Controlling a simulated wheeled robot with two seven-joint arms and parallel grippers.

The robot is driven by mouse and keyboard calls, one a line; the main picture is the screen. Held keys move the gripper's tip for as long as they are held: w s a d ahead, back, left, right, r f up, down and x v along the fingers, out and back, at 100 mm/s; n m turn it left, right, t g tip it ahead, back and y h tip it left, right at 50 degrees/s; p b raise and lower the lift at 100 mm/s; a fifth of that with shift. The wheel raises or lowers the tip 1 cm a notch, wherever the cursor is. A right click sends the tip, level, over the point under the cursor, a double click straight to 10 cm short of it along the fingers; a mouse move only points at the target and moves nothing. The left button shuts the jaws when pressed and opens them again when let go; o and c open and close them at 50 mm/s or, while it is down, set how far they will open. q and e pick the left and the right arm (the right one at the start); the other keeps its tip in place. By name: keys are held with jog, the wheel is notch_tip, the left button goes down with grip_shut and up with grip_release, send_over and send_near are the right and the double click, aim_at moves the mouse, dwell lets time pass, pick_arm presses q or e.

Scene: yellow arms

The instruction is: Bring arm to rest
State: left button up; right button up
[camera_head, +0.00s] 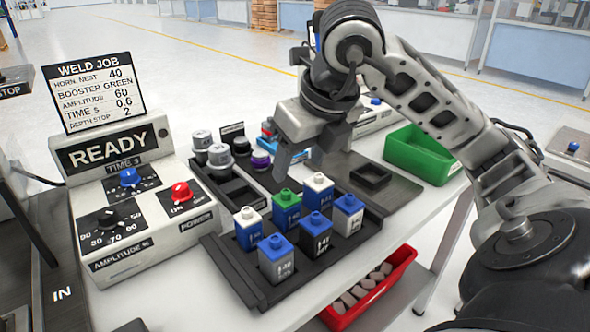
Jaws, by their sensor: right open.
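My right arm (440,105) comes in from the right and reaches over the back of the table. My right gripper (300,166) is open and points down, with nothing seen between its fingers. It hangs just behind the black tray (374,222) of small blocks; whether it touches anything there is unclear. The tray holds several blocks with blue, white and green tops, such as a green-topped one (286,207). My left gripper is not in view.
A control box (115,160) reading READY stands left, under a WELD JOB sign (94,91). Dark and silver cylinders (219,155) stand behind the tray. A green bin (421,153) is at the right, and a red bin (370,291) sits below the table edge.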

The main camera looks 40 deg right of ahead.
jog(key=shift+s+r, duration=0.15)
jog(key=shift+r, duration=0.15)
dwell(0.4)
